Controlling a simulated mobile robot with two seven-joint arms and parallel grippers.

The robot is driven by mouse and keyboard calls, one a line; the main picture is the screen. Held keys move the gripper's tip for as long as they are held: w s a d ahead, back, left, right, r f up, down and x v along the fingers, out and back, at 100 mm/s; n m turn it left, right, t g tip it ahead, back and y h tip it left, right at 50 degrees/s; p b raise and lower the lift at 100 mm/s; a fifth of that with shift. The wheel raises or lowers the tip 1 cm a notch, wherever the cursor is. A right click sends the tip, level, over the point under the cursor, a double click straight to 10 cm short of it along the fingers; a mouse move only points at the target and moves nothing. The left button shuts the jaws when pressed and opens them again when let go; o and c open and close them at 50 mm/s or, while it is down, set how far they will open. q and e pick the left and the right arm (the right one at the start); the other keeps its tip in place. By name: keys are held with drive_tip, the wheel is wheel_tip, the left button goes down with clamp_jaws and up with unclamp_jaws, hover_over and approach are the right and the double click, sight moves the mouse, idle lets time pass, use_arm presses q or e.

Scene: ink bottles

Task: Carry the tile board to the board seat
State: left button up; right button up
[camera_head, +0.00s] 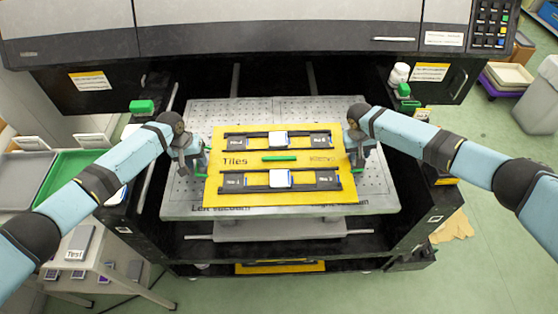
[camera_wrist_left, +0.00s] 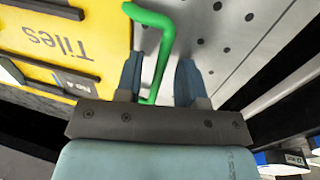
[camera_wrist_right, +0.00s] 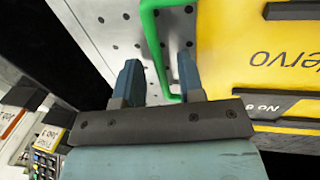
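The yellow tile board (camera_head: 225,190), marked "Tiles", lies flat on a perforated metal plate (camera_head: 385,195). It carries black rails with white blocks and a green bar in its middle. A green handle stands at each side edge. My left gripper (camera_head: 198,168) is at the board's left edge; in the left wrist view its fingers are apart with the left green handle (camera_wrist_left: 157,20) between them. My right gripper (camera_head: 356,160) is at the right edge; in the right wrist view its fingers are apart around the right green handle (camera_wrist_right: 150,30). I cannot tell which place is the board seat.
A dark machine housing (camera_head: 260,40) overhangs the plate's back. Another yellow board (camera_head: 280,267) shows low underneath. A green tray (camera_head: 70,172) and a small table (camera_head: 85,245) stand at left. A grey bin (camera_head: 540,95) stands at right, with open floor in front.

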idle(0.4)
drive_tip(key=shift+r, duration=0.15)
use_arm(q)
wheel_tip(320, 180, up, 12)
drive_tip(key=a, duration=0.2)
drive_tip(key=shift+a, duration=0.15)
use_arm(e)
wheel_tip(320, 180, up, 12)
drive_tip(key=a, duration=0.2)
drive_tip(key=shift+a+f, duration=0.2)
use_arm(q)
drive_tip(key=shift+f, duration=0.15)
use_arm(e)
drive_tip(key=shift+f, duration=0.1)
